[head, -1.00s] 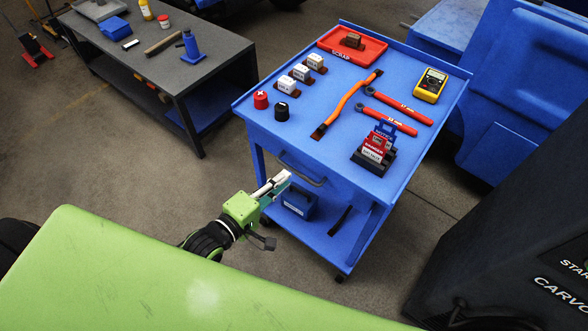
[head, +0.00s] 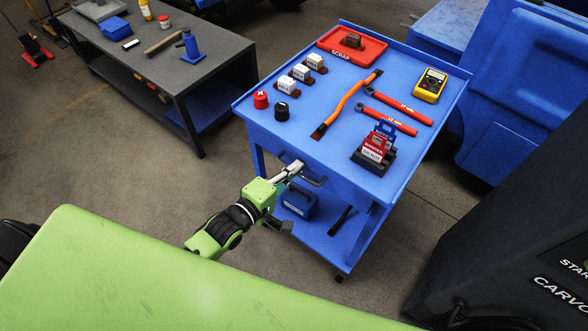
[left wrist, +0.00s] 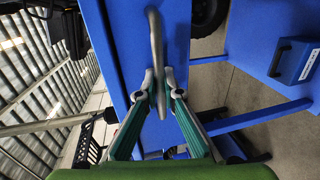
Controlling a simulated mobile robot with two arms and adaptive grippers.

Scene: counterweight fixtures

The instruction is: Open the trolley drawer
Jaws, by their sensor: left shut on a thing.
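The blue trolley (head: 425,120) stands at the centre right in the head view. Its drawer (head: 345,190) is under the top on the near side and looks closed, its front level with the trolley's face. A grey bar handle (head: 316,183) crosses the drawer front. My left gripper (head: 297,168) is at the left part of this handle. In the left wrist view the handle (left wrist: 155,40) runs between the two fingers of the gripper (left wrist: 160,85), which are shut on it. My right gripper is not in view.
Tools, a multimeter (head: 431,84) and a red scrap tray (head: 377,53) sit on the trolley top. A blue box (head: 299,203) is on its lower shelf. A dark workbench (head: 215,78) stands left. Bare floor lies between bench and trolley.

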